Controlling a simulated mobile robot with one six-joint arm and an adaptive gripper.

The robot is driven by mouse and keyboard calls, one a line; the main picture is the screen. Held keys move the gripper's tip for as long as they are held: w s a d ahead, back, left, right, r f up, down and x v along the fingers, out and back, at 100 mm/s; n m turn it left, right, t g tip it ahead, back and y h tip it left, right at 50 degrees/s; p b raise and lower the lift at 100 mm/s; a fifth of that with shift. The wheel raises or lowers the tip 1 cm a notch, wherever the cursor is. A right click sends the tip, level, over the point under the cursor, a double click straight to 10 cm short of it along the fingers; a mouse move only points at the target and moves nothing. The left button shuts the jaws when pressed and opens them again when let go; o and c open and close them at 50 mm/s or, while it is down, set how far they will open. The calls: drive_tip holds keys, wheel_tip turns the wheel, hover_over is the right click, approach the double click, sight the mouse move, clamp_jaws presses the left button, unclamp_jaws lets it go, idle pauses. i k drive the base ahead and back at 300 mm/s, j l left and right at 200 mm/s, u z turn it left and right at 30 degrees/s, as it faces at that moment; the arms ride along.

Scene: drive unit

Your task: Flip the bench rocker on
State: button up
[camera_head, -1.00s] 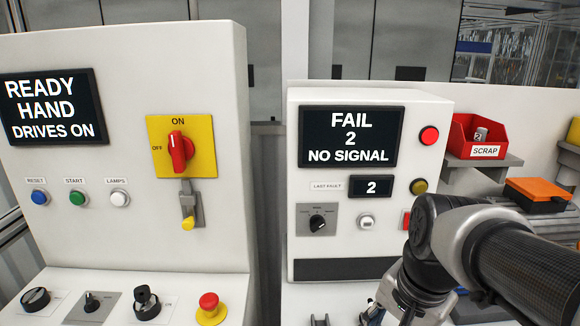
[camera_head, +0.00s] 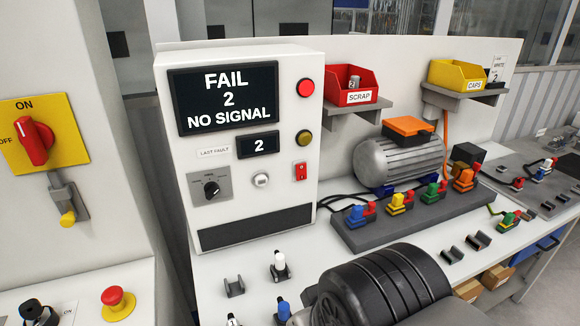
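The bench rocker (camera_head: 300,171) is a small red switch with a white mark, low on the right of the white test box's front. Nothing covers it. It is too small to tell which way it is tipped. The test box (camera_head: 306,232) stands on the bench, and its screen (camera_head: 222,98) reads "FAIL 2 NO SIGNAL". A small display (camera_head: 258,145) shows 2. A dark, rounded part of my arm fills the bottom middle, in front of the bench and well below the rocker. My gripper is not in view.
A red lamp (camera_head: 305,88) and a yellow button (camera_head: 304,138) sit above the rocker; a knob (camera_head: 211,188) is left. A motor (camera_head: 402,160) and a grey rack (camera_head: 400,222) of coloured connectors stand right.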

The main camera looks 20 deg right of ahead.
sight(300, 169)
drive_tip(key=l+u, duration=0.15)
drive_tip(key=l, duration=0.35)
drive_tip(key=l+u, duration=0.15)
drive_tip(key=l, duration=0.35)
drive_tip(key=k+l+u, duration=0.2)
drive_tip(key=l, duration=0.25)
drive_tip(key=l+u, duration=0.15)
drive_tip(key=l, duration=0.35)
drive_tip(key=k+l+u, duration=0.15)
drive_tip(key=l, duration=0.35)
drive_tip(key=k+l+u, duration=0.15)
drive_tip(key=l, duration=0.3)
drive_tip(key=i+j+z, duration=0.2)
drive_tip(key=z, duration=0.15)
drive_tip(key=i+j+z, duration=0.2)
drive_tip(key=z, duration=0.2)
drive_tip(key=i+j+z, duration=0.15)
drive_tip(key=j+z, duration=0.2)
